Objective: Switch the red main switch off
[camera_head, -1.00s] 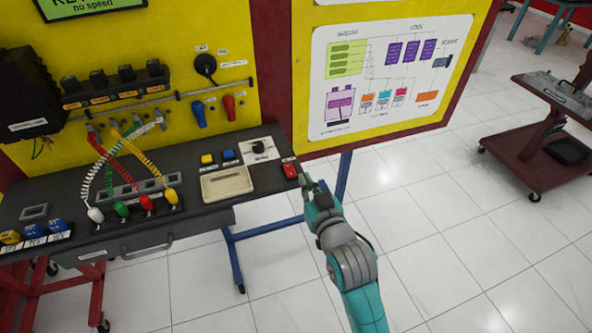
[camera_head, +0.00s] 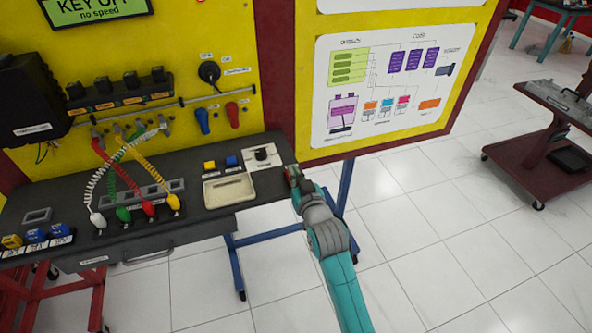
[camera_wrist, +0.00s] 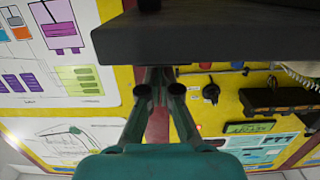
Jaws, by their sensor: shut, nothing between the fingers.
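Left of the corner are a black rotary knob (camera_head: 261,154), a beige tray (camera_head: 228,191) and coiled cables with coloured plugs (camera_head: 149,207). A yellow panel (camera_head: 200,130) stands behind. A display (camera_head: 97,8) reads "KEY OFF no speed".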

